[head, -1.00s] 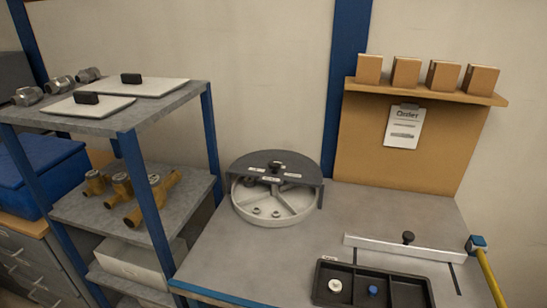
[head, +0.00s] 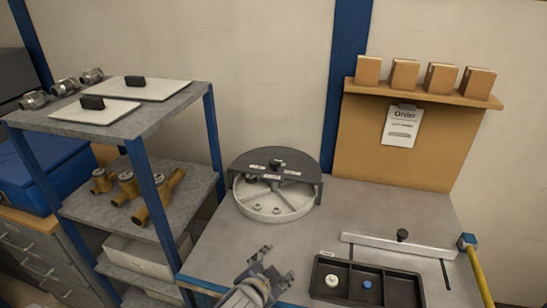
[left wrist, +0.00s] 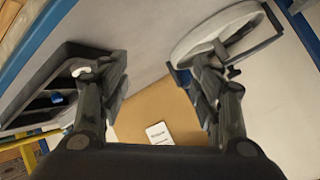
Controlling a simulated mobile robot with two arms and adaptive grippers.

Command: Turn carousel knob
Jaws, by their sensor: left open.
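The carousel (head: 272,205) is a round white tray with dividers, half covered by a dark grey lid, on the bench. Its dark knob (head: 276,164) stands on top of the lid. Small round parts lie in its front compartments. My left gripper (head: 268,264) is at the front of the bench, nearer than the carousel and apart from it. It is open and empty. In the left wrist view its fingers (left wrist: 160,85) are spread wide, with the carousel rim (left wrist: 215,25) beyond the right finger. My right gripper is not in view.
A black tray (head: 345,292) with a white and a blue knob sits at the front right. A metal rail (head: 400,246) with a black knob lies behind it. A shelf rack (head: 130,120) stands left. Bench surface between carousel and rail is clear.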

